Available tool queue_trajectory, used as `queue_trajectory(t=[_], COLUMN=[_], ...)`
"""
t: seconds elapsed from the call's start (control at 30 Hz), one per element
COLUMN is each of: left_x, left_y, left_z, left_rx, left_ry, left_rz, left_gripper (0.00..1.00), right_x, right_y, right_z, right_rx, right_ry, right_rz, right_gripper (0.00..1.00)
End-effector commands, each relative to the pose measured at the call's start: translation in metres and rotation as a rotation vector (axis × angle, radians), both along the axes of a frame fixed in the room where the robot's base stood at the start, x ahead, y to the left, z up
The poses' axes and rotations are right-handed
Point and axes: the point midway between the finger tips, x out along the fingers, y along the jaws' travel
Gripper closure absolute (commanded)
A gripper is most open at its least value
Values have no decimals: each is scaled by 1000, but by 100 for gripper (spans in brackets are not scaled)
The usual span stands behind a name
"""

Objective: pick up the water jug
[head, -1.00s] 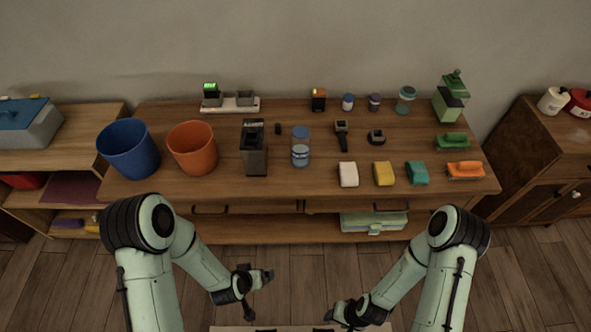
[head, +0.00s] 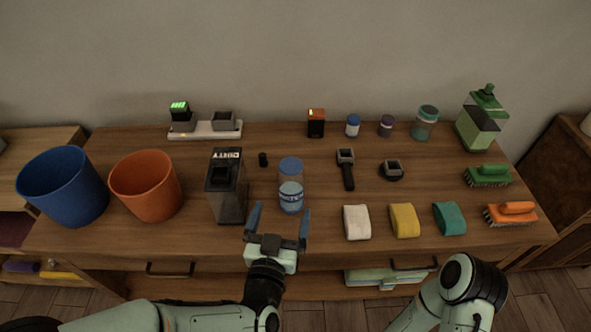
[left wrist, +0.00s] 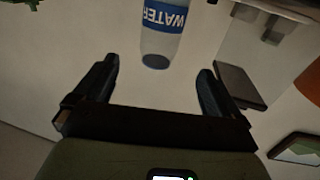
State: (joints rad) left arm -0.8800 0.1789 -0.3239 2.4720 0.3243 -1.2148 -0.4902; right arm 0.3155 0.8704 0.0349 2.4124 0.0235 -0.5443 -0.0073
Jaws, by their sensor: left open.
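The water jug (head: 290,172) is a clear bottle with a blue lid and a blue label, upright on the wooden table. The open fingers also frame the left wrist view (left wrist: 158,70). My right arm shows at the lower right, but its gripper is out of view.
A dark bin labelled DIRTY (head: 227,190) stands close left of the jug. Orange (head: 146,188) and blue (head: 62,190) buckets stand farther left. White (head: 356,222), yellow (head: 404,220) and teal (head: 449,218) sponges lie to the right. A small black object (head: 263,159) lies behind-left.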

Motion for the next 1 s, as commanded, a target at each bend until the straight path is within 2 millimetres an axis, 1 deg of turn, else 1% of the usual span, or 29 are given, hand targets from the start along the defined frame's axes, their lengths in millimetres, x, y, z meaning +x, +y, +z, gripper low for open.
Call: queue_trajectory(t=[0.07,0.17,0.4,0.5,0.73,0.9,1.0], left_x=[3,15,60,73,89,115,126], left_y=[-1,-3,-12,-15,-18,-23,-25], left_z=[1,0,-1,-1,-1,-2,-2], left_rx=[-2,-1,0,1,0,0,0], left_ry=[-4,-5,-4,-2,-3,-3,-2], left_rz=[1,1,0,0,0,0,0], left_gripper=[2,2,2,2,2,2,2], right_x=[1,3,12,16,20,29,33], right_y=[0,-2,-6,-8,-10,-15,-17], right_z=[-1,-3,-10,-12,-15,-23,-24], right_rx=[-1,-4,-16,-20,-26,-38,-43], right_ry=[-2,-7,-32,-40,-52,-77,-86], right_rz=[-1,-3,-13,-17,-22,-32,-36], right_gripper=[49,49,49,49,49,49,49])
